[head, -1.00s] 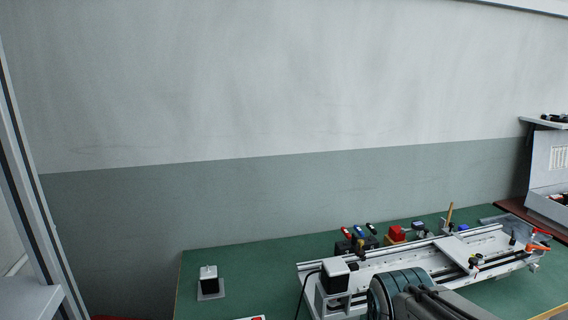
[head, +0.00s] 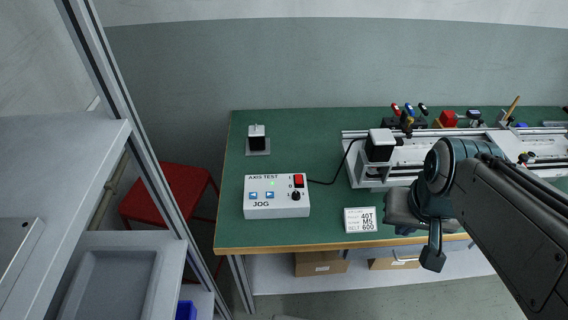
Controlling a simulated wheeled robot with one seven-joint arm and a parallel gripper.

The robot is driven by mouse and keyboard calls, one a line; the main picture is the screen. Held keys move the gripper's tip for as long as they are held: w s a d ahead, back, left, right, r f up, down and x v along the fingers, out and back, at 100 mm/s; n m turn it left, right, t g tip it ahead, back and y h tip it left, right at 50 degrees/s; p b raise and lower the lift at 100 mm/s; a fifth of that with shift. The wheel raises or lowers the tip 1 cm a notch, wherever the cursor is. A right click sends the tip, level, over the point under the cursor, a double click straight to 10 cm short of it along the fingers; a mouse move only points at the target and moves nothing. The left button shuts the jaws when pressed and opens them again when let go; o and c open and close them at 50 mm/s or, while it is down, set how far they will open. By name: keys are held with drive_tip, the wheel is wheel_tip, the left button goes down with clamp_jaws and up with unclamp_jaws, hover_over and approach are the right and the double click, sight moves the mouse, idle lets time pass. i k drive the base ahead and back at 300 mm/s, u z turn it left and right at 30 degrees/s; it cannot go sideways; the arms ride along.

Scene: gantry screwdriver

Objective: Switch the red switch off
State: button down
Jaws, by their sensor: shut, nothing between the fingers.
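The red switch (head: 298,181) sits on the upper right of the white control box (head: 262,210) marked AXIS TEST and JOG. Two blue buttons are on the box's left side, a black knob is below the switch, and a small green light shows near the label. I cannot tell the switch's tilt at this size. My gripper (head: 433,260) is at the table's front edge, right of the box and well apart from it. Its fingers point down and look closed, with nothing held.
A white sign (head: 360,220) stands between the box and my gripper. The linear gantry (head: 415,155) lies behind my arm, with a black cable running to the box. A small black-and-white block (head: 257,138) stands at the back left. A red stool (head: 168,193) is left of the green table (head: 310,135).

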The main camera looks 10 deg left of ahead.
sight(299, 179)
drive_tip(key=u, duration=0.05)
drive_tip(key=k, duration=0.5)
drive_tip(key=u, duration=0.75)
drive_tip(key=i, duration=1)
drive_tip(key=z, duration=0.9)
